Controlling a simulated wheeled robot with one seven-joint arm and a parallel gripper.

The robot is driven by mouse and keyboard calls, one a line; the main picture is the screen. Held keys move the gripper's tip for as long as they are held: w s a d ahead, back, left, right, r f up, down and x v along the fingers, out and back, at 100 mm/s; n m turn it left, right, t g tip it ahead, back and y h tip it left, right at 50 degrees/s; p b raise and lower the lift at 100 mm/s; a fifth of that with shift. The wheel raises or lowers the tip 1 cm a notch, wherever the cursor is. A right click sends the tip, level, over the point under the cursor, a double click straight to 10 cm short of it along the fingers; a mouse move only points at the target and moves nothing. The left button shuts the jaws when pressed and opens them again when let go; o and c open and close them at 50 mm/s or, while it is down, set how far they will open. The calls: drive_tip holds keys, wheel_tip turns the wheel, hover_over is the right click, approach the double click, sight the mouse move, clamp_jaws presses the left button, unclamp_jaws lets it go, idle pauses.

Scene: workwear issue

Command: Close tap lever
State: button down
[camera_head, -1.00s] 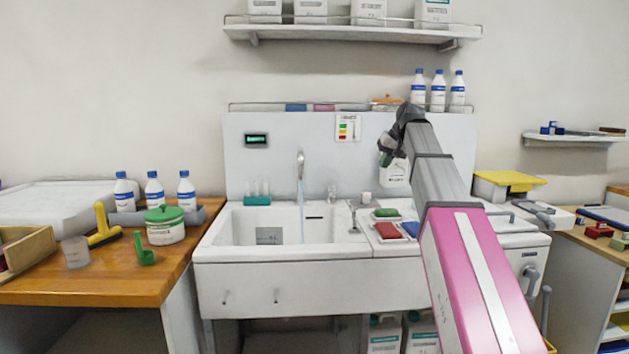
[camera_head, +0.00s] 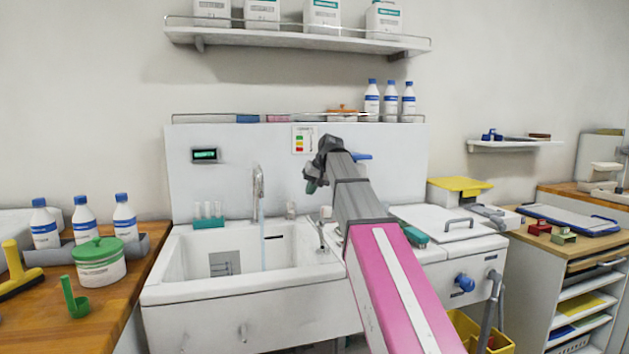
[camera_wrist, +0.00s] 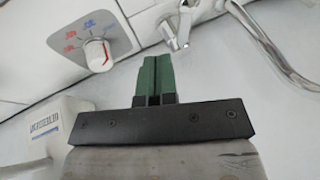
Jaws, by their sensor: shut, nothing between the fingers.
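The chrome tap (camera_head: 258,183) stands at the back of the white sink (camera_head: 205,291), and a stream of water falls from it into the basin. In the wrist view a small chrome fitting (camera_wrist: 173,30), perhaps the tap lever, is just beyond my fingertips; I cannot tell whether they touch it. A curved chrome pipe (camera_wrist: 270,52) is to its right. My gripper (camera_wrist: 155,60) has green fingers, shut and empty. In the head view my gripper (camera_head: 311,186) is right of the tap, in front of the backsplash.
A white dial (camera_wrist: 97,53) with red and blue marks is left of my fingers, above a white container (camera_wrist: 52,130). A shelf (camera_head: 300,40) hangs above. A blue knob (camera_head: 464,283) sits on the unit's front.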

sight(293, 207)
drive_tip(key=a+f, duration=0.4)
drive_tip(key=shift+w+a, duration=0.15)
drive_tip(key=shift+w, duration=0.05)
drive_tip(key=shift+f, duration=0.1)
drive_tip(key=shift+s+a+m+t+h, duration=0.25)
drive_tip(key=shift+a+m+t+h, duration=0.05)
drive_tip(key=shift+a+m, duration=0.45)
drive_tip(key=shift+a, duration=0.35)
